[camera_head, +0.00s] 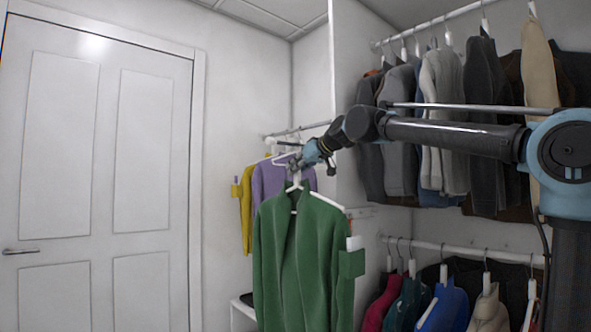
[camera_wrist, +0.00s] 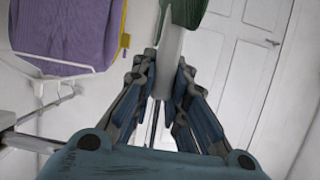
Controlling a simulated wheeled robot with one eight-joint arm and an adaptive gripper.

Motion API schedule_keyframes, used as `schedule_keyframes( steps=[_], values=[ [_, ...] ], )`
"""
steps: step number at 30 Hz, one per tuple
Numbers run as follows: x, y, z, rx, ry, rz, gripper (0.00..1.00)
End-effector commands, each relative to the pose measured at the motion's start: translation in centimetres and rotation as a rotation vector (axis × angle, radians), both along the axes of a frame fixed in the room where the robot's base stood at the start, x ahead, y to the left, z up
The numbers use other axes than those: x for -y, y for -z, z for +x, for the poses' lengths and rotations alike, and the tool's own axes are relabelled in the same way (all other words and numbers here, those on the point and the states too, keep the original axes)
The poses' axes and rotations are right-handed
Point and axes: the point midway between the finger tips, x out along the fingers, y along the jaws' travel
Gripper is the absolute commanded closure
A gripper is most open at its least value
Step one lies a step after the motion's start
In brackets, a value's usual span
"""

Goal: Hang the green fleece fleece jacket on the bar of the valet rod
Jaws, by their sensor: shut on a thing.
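The green fleece jacket (camera_head: 300,260) hangs open-fronted on a white hanger (camera_head: 328,201) in the head view, with a green tag at its right side. My gripper (camera_head: 296,167) is shut on the hanger's upper part above the jacket collar. In the wrist view my gripper (camera_wrist: 164,85) has its fingers around the pale hanger neck (camera_wrist: 168,62), with a bit of green jacket (camera_wrist: 186,12) beyond. A metal bar (camera_head: 300,130), which looks like the valet rod, is behind and above my gripper. The wrist view shows a bar (camera_wrist: 40,112) at the left. The hanger's hook is not clear.
A purple garment (camera_head: 270,180) and a yellow one (camera_head: 245,215) hang behind the green jacket. Closet rails at right hold several garments on an upper rail (camera_head: 440,25) and a lower rail (camera_head: 455,248). A white panel (camera_head: 345,90) stands beside my gripper. A closed door (camera_head: 100,180) is at left.

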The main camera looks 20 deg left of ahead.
Motion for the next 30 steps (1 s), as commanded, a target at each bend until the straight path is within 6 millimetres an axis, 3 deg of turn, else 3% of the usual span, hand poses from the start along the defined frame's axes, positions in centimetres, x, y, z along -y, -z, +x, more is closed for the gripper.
schedule_keyframes(
  steps=[8,9,12,23,30],
  values=[
    [0.1,0.0,0.1,0.000,0.001,0.001,1.00],
    [0.1,0.0,0.1,0.000,0.002,0.001,0.82],
    [0.1,0.0,0.1,0.000,0.002,0.001,0.63],
    [0.2,0.0,0.0,0.000,0.001,0.000,0.63],
    [2.5,-1.0,-1.1,0.000,0.002,0.000,0.63]
  ],
)
